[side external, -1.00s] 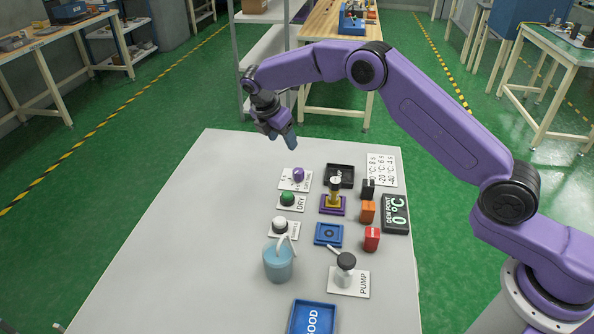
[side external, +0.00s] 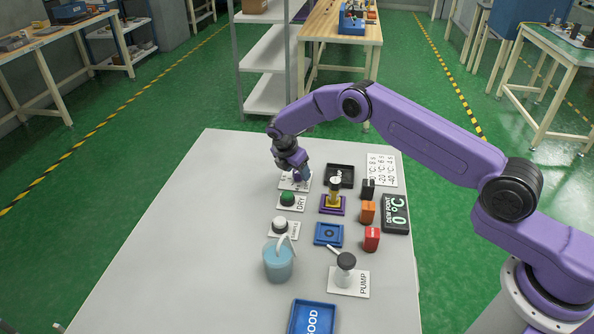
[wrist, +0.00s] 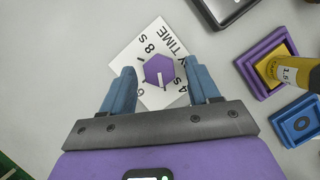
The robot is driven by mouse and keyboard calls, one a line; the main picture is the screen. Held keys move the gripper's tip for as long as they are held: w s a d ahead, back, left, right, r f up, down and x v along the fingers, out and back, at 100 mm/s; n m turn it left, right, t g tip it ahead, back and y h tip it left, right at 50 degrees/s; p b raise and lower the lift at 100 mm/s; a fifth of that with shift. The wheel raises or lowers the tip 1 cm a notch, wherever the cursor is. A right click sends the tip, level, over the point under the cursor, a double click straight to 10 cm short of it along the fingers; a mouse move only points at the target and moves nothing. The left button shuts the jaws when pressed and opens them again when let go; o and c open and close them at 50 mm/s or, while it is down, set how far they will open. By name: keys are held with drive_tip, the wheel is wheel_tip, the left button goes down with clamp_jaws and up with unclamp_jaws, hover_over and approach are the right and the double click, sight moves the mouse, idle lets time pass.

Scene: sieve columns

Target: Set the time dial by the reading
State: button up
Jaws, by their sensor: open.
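The time dial is a purple hexagonal knob (wrist: 158,70) with a white pointer line, on a white card (wrist: 124,52) marked 8 s, 6 and 4 s. In the wrist view the pointer runs downward, between the 6 and 4 s marks. My gripper (wrist: 162,72) is open, its blue fingers on either side of the knob; whether they touch it I cannot tell. In the side view my gripper (side external: 300,176) covers the knob, and part of its card (side external: 286,183) shows. The dew point display (side external: 396,213) reads 0 °C. A table card (side external: 381,170) pairs temperatures with seconds, partly legible.
Right of the dial stand a black tray (side external: 347,169) and a yellow column in a purple holder (side external: 333,211). The green DRY button (side external: 288,198) and a white button (side external: 279,224) are nearer the camera. The table's left is clear.

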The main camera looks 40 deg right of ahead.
drive_tip(key=shift+d+f, duration=0.15)
drive_tip(key=shift+f, duration=0.25)
drive_tip(key=shift+c, duration=0.3)
drive_tip(key=c, duration=1)
drive_tip(key=shift+w, duration=0.1)
drive_tip(key=shift+w+m+g, duration=0.15)
drive_tip(key=shift+m+g, duration=0.65)
drive_tip(key=shift+m, duration=1.3)
drive_tip(key=o, duration=1.1)
drive_tip(key=shift+c, duration=0.2)
